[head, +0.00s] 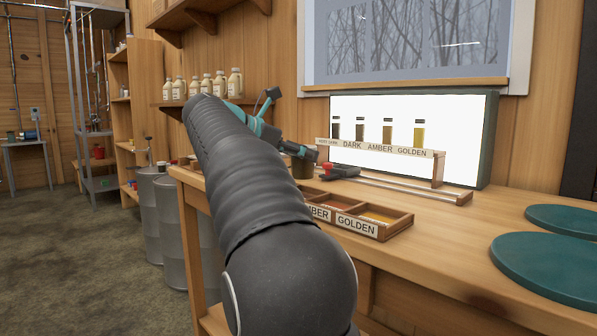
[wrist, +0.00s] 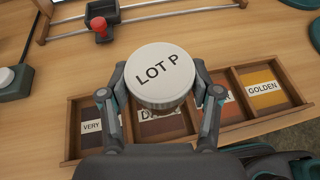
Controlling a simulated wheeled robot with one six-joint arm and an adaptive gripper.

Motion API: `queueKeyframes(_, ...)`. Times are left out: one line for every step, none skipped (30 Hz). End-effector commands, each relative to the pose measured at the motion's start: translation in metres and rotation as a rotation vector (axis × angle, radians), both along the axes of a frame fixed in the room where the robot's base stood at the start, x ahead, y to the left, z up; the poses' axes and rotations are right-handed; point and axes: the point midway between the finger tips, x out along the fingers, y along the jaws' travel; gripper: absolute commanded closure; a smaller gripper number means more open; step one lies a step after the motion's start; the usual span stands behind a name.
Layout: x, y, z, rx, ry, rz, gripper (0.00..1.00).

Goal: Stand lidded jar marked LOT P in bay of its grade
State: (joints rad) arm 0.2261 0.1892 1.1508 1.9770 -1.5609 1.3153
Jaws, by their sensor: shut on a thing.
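The jar marked LOT P (wrist: 160,75) has a white lid facing the wrist camera. My gripper (wrist: 162,100) is shut around it, one finger on each side. In the wrist view the jar covers part of the DARK bay of the wooden tray (wrist: 68,150). I cannot tell its height above the tray. Bays for VERY DARK (wrist: 100,125), AMBER (wrist: 228,95) and GOLDEN (wrist: 265,88) lie to either side. In the head view a dark jar (head: 303,168) shows below my gripper (head: 303,153); my arm hides the tray's left part.
A lit panel (head: 465,120) backs a rack (head: 438,170) of sample vials, from very dark to golden. A slider with a red knob (wrist: 100,27) sits on rails behind the tray. Teal discs (head: 548,268) lie on the bench at right. Jugs (head: 207,86) stand on a shelf.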

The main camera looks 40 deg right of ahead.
Motion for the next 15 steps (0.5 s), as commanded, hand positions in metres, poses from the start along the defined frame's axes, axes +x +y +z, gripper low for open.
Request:
queueKeyframes(0.004, 0.0, -0.001, -0.001, -0.001, 0.0, 0.87)
queueKeyframes(0.005, -0.001, -0.002, -0.001, -0.002, 0.0, 0.87)
queueKeyframes(0.006, -0.001, -0.004, -0.001, -0.002, 0.0, 0.87)
queueKeyframes(0.006, -0.001, -0.006, -0.001, -0.002, 0.0, 0.87)
queueKeyframes(0.006, -0.001, -0.009, -0.001, -0.001, 0.0, 0.87)
queueKeyframes(0.006, -0.001, -0.014, 0.0, 0.0, 0.0, 0.87)
queueKeyframes(0.006, -0.001, -0.019, 0.0, 0.001, -0.001, 0.87)
queueKeyframes(0.006, -0.001, -0.024, 0.0, 0.001, -0.001, 0.87)
queueKeyframes(0.006, -0.001, -0.03, 0.0, 0.002, 0.0, 0.87)
queueKeyframes(0.006, -0.001, -0.033, 0.0, 0.001, 0.0, 0.87)
queueKeyframes(0.006, -0.001, -0.036, -0.001, 0.0, 0.0, 0.87)
queueKeyframes(0.006, -0.001, -0.04, -0.001, 0.0, 0.0, 0.87)
queueKeyframes(0.006, -0.001, -0.042, -0.001, 0.0, 0.001, 0.87)
queueKeyframes(0.006, -0.001, -0.043, -0.001, -0.001, 0.001, 0.87)
queueKeyframes(0.006, -0.001, -0.043, -0.001, -0.002, 0.0, 0.87)
